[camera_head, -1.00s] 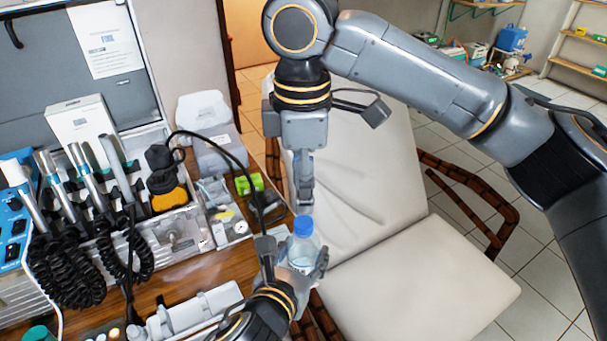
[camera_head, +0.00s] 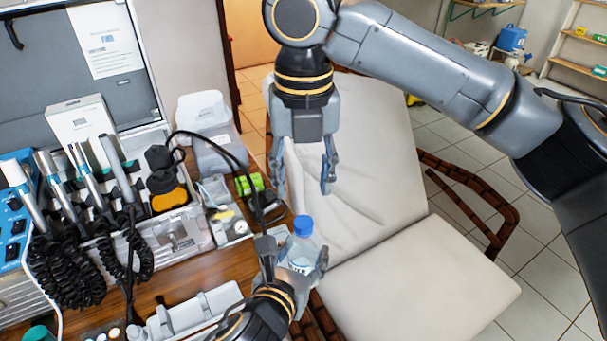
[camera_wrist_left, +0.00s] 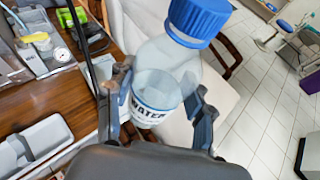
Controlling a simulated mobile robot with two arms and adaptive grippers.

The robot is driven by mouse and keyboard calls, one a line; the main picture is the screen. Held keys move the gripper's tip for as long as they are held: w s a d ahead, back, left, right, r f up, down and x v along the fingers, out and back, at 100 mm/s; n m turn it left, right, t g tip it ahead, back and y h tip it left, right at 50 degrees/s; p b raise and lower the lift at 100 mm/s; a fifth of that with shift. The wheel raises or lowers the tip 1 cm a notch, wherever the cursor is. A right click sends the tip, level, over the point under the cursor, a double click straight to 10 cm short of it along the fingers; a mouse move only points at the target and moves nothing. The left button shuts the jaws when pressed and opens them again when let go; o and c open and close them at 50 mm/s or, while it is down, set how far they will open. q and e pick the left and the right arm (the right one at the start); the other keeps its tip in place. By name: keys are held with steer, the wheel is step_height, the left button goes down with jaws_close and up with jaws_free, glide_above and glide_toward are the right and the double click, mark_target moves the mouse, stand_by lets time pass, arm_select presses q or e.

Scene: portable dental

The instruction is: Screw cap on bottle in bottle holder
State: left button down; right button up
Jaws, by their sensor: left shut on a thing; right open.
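A clear water bottle (camera_head: 302,249) with a blue cap (camera_head: 303,225) on its top is near the lower middle of the head view. In the left wrist view the bottle (camera_wrist_left: 160,88) has a "WATER" label and the blue cap (camera_wrist_left: 199,18) sits on its neck; I cannot tell how tightly. My left gripper (camera_head: 294,264) is shut on the bottle's lower body, one finger on each side, in the wrist view too (camera_wrist_left: 160,112). My right gripper (camera_head: 304,188) is open and empty above the cap, fingers pointing down and spread apart. I cannot make out a bottle holder.
A wooden table (camera_head: 165,296) at left carries a dental unit (camera_head: 178,236) with hoses and handpieces, a white tray (camera_head: 190,310) and a green item (camera_head: 249,185). A beige dental chair (camera_head: 410,270) stands behind and right of the bottle.

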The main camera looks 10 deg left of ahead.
mark_target(303, 222)
steer(key=shift+f, duration=0.1)
stand_by(0.3)
steer(key=shift+f, duration=3.95)
steer(key=shift+c, duration=0.4)
